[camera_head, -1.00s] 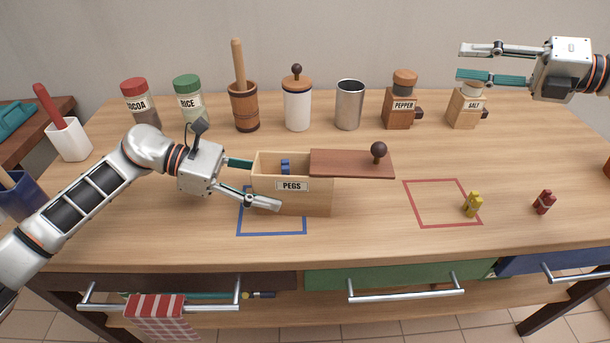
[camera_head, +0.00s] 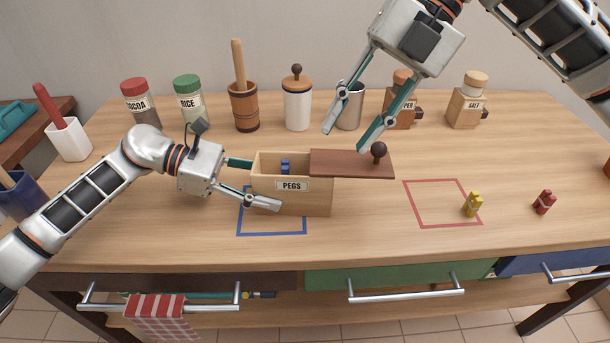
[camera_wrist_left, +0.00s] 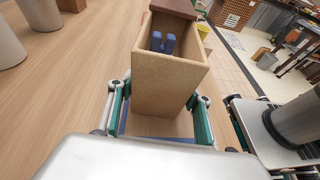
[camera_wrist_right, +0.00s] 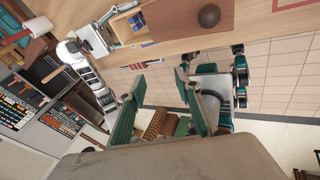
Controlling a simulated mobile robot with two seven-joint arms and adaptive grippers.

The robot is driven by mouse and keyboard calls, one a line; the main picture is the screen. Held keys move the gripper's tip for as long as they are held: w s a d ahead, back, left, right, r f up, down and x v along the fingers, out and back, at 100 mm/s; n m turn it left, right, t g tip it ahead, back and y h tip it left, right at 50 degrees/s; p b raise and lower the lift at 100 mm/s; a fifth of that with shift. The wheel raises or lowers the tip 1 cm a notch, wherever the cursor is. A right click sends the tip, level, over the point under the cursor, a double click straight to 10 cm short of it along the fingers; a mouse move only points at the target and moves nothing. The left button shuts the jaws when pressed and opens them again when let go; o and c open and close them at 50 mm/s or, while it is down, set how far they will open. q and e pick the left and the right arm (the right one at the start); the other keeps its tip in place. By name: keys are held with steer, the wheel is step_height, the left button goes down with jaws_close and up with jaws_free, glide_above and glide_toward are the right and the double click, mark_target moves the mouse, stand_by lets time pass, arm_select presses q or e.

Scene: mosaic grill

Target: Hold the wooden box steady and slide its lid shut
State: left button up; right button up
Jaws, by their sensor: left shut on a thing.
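The wooden box (camera_head: 318,203), labelled PEGS, stands on the table over part of a blue outline. Its brown lid (camera_head: 340,163) covers the right part and sticks out past the right end. The left part is open, with a blue peg (camera_head: 285,167) inside. A dark round knob (camera_head: 379,150) sits near the lid's right end. My left gripper (camera_head: 257,184) is shut on the box's left end, one finger on each long side; the left wrist view shows the box (camera_wrist_left: 170,85) between the fingers. My right gripper (camera_head: 345,142) is open and empty, above and behind the lid.
Behind the box stand a white jar (camera_head: 297,105), a metal cup (camera_head: 357,112), a pepper mill (camera_head: 392,112) and a salt mill (camera_head: 467,105). A red outline (camera_head: 418,224), a yellow item (camera_head: 473,204) and a red item (camera_head: 544,202) lie to the right.

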mark_target(381, 143)
steer(key=w+d+m+h, duration=0.1)
steer(key=d+h, duration=0.1)
steer(key=w+d+r+m+t+h, duration=0.1)
steer(key=w+d+m+h, duration=0.2)
steer(key=d+h, duration=0.1)
steer(key=shift+w+d+r+m+t, duration=0.1)
steer(key=shift+w+r+m+t, duration=0.15)
steer(key=shift+m+t, duration=0.15)
steer(key=shift+d+f, duration=0.1)
steer(key=shift+f, duration=4.9)
steer(key=c, duration=0.9)
steer(key=shift+c, duration=0.2)
